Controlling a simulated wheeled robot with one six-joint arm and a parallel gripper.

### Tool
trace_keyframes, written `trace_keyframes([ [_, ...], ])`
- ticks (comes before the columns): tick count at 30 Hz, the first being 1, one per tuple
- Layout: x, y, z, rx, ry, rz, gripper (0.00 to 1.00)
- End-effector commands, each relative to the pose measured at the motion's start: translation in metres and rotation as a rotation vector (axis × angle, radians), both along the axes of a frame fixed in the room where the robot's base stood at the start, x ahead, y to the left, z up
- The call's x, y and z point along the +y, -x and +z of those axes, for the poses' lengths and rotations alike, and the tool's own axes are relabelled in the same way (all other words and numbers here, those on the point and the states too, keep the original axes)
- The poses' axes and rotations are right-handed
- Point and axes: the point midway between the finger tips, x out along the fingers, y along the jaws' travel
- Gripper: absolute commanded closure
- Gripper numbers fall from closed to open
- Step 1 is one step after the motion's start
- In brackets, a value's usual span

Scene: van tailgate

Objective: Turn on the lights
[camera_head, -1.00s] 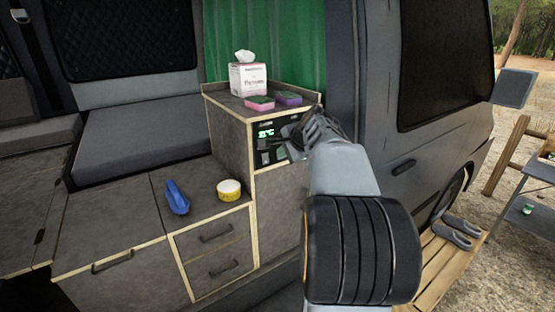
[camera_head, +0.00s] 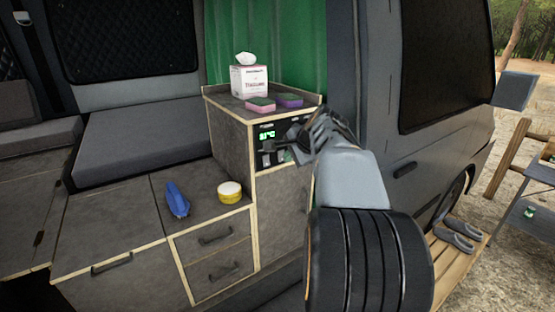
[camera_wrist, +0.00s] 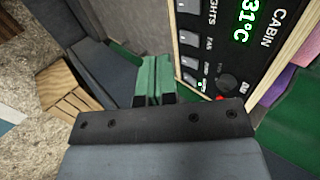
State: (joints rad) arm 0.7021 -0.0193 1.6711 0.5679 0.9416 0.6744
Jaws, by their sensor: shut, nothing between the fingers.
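A black control panel (camera_head: 268,142) with a green temperature display is set in the side of the raised cabinet. In the wrist view the panel (camera_wrist: 212,52) shows a column of grey rocker switches, a round black knob (camera_wrist: 227,84) and the words CABIN, FAN and a partly cut-off LIGHTS. The lights switch (camera_wrist: 187,6) is at the top edge, partly out of frame. A small green light glows near the lowest switch. My gripper (camera_wrist: 153,82) is shut and empty, its green fingers left of the lower switches. Contact with the panel cannot be told. In the head view my arm partly covers the panel.
A tissue box (camera_head: 249,80), a pink sponge (camera_head: 260,104) and a purple sponge (camera_head: 288,100) stand on the cabinet top. A yellow-and-white tub (camera_head: 229,192) and a blue object (camera_head: 177,198) lie on the lower counter. The van's side wall (camera_head: 400,150) is close right of my arm.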

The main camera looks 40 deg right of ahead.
Motion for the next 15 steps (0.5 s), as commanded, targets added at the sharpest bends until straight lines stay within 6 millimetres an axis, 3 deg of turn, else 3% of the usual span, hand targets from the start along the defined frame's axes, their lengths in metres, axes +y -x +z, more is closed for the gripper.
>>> trace_keyframes([
  [8, 0.000, -0.007, -0.007, 0.002, -0.003, 0.001, 1.00],
  [15, 0.000, -0.035, -0.037, 0.004, -0.004, 0.003, 1.00],
])
